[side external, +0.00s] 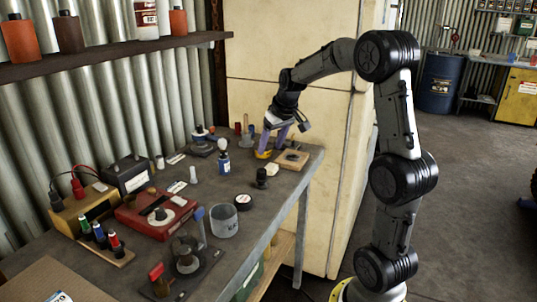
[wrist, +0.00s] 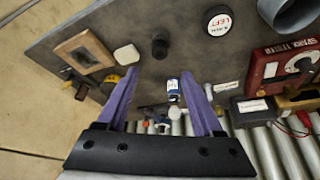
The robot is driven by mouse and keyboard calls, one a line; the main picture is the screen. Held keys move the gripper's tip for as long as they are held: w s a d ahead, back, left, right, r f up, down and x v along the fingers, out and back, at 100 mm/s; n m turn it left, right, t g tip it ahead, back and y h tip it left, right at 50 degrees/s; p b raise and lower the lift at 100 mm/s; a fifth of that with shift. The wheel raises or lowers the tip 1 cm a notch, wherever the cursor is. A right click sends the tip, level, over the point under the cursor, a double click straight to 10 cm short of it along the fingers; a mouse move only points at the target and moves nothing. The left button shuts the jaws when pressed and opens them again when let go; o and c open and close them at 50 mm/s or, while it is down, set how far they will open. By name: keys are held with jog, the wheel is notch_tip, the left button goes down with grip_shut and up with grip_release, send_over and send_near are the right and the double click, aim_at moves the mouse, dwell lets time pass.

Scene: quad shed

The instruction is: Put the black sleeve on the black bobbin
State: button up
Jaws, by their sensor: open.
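A small black upright piece (side external: 261,178) stands on the bench beside a white block. It also shows in the wrist view as a dark round piece (wrist: 160,46) beyond the fingertips. I cannot tell whether it is the bobbin, the sleeve or both together, and I cannot pick out a second matching black piece. My gripper (side external: 279,145) is above the far right of the bench, tilted down, with purple fingers. In the wrist view my gripper (wrist: 158,76) is open, with nothing held between the spread fingers.
The white block (wrist: 127,54) and a wooden frame (wrist: 84,52) lie near the bench edge. A fridge-like cabinet (side external: 300,50) stands behind.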

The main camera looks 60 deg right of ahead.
jog(key=s+a+r+n, duration=0.1)
jog(key=s+a+r, duration=0.15)
jog(key=a, duration=0.55)
jog(key=s+a+r+n, duration=0.2)
jog(key=s+a, duration=0.2)
jog(key=a, duration=0.4)
jog(key=s+a+f+n+t+y, duration=0.1)
jog(key=s+a+f+n+y, duration=0.1)
jog(key=s+a, duration=0.8)
jog(key=s+f, duration=0.1)
jog(key=s, duration=0.2)
jog(key=shift+a+t, duration=0.3)
